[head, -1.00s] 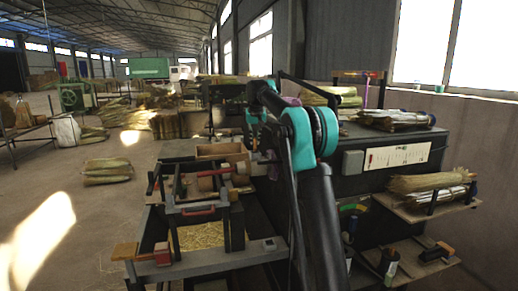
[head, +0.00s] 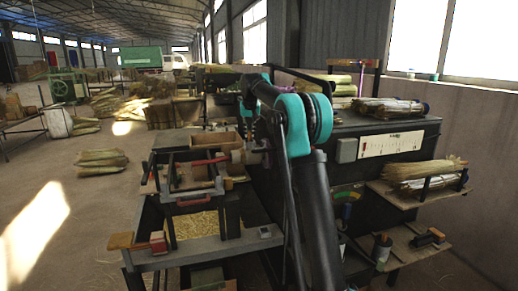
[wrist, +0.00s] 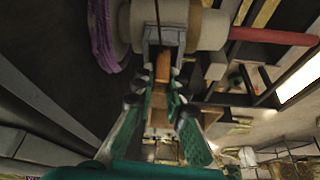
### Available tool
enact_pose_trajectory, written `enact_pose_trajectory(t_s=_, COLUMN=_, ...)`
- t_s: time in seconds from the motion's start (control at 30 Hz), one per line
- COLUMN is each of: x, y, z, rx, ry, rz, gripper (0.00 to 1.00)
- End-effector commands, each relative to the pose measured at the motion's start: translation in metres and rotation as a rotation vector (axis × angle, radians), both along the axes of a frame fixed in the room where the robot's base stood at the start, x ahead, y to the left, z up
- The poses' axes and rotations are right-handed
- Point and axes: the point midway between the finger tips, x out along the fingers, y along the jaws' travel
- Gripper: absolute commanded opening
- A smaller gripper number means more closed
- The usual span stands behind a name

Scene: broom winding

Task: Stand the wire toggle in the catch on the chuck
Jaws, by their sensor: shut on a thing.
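In the wrist view the green fingers of my gripper (wrist: 162,106) point up the picture and are closed in on something thin. I cannot tell whether the toggle touches the catch. In the head view my own arm hides the fingertips.
A red handle (wrist: 275,36) sticks out right of the chuck. Purple twine (wrist: 104,32) is on the left. A shelf with straw bundles (head: 425,172) is at right.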

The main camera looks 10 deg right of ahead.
Motion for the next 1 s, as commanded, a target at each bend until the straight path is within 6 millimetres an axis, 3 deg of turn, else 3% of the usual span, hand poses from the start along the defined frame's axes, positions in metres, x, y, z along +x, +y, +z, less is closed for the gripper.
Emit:
enact_pose_trajectory(t_s=0.1, x=0.000, y=0.000, z=0.000, rx=0.000, ry=0.000, rz=0.000, gripper=0.00)
enact_pose_trajectory(t_s=0.13, x=0.000, y=0.000, z=0.000, rx=0.000, ry=0.000, rz=0.000, gripper=0.14)
enact_pose_trajectory(t_s=0.33, x=0.000, y=0.000, z=0.000, rx=0.000, ry=0.000, rz=0.000, gripper=0.37)
enact_pose_trajectory(t_s=0.73, x=-0.003, y=0.000, z=0.008, rx=0.000, ry=0.000, rz=0.000, gripper=0.37)
enact_pose_trajectory(t_s=1.0, x=-0.022, y=0.000, z=0.053, rx=0.000, ry=0.000, rz=0.001, gripper=0.37)
